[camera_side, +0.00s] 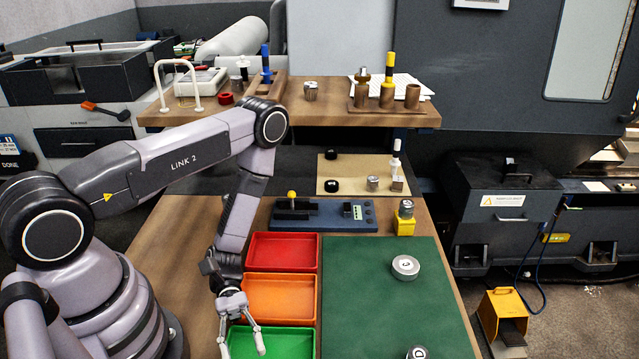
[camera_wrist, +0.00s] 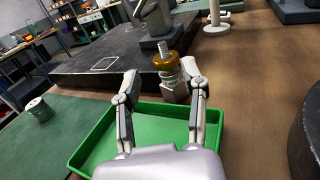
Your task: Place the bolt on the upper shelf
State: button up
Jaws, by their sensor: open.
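In the wrist view a bolt (camera_wrist: 172,88) stands upright, hex head down, with an amber-coloured ring around it and its threaded end up. It appears on the brown bench beyond the green tray (camera_wrist: 77,160). I cannot make out the bolt in the side view. My gripper (camera_wrist: 160,72) is open and empty, its two fingers spread either side of the bolt in the picture; whether the bolt is between them in depth I cannot tell. In the side view my gripper (camera_side: 242,345) is low over the green tray. The upper shelf (camera_side: 325,113) is at the back.
The shelf bears a wooden holder (camera_side: 370,104), a metal piece (camera_side: 311,91), a red ring (camera_side: 226,99) and white hooks. Red (camera_side: 283,252) and orange (camera_side: 282,298) trays adjoin the green one. A dark plate (camera_wrist: 105,62) lies beyond the bolt. The green mat (camera_side: 375,300) is mostly clear.

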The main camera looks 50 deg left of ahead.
jog(key=shift+x, duration=3.9)
jog(key=shift+s+f, duration=0.1)
jog(key=shift+c, duration=0.4)
grip_shut()
